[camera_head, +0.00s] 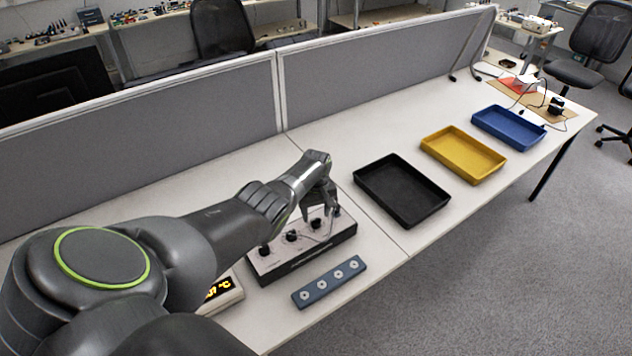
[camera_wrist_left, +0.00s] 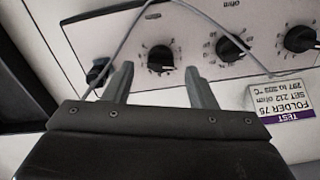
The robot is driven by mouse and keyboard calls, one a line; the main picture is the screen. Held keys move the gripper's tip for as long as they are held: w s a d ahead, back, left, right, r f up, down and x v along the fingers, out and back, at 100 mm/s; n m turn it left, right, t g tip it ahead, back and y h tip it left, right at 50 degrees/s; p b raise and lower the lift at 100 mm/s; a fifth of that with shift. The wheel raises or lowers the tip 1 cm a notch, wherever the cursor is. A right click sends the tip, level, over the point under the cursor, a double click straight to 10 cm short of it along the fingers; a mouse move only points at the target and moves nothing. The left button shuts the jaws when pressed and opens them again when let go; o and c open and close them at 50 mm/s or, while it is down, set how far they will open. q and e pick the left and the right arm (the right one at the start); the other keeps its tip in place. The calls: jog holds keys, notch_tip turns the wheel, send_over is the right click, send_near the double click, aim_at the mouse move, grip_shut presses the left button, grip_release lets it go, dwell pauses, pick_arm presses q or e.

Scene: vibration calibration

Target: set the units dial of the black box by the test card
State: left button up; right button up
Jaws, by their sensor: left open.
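The black box (camera_head: 305,262) stands on the desk, with a pale top panel (camera_wrist_left: 200,20) carrying several black dials. My left gripper (camera_head: 322,208) hangs over the box's right end, open. In the left wrist view its fingertips (camera_wrist_left: 158,82) straddle the near side of one numbered dial (camera_wrist_left: 160,58), apart from it as far as I can tell. Two more dials (camera_wrist_left: 228,48) (camera_wrist_left: 299,40) sit to its right. Which dial is units is not legible. My right gripper is not in view.
A meter with orange digits (camera_head: 222,291) stands left of the box. A blue-grey strip with several round sockets (camera_head: 329,282) lies in front. Black (camera_head: 402,190), yellow (camera_head: 463,153) and blue (camera_head: 509,127) trays stand to the right. A thin cable (camera_wrist_left: 130,32) crosses the panel near the fingers.

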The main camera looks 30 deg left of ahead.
pick_arm(q)
notch_tip(320, 180, up, 7)
jog(key=p, duration=0.2)
notch_tip(320, 180, up, 8)
send_over(316, 219)
jog(key=shift+r, duration=0.1)
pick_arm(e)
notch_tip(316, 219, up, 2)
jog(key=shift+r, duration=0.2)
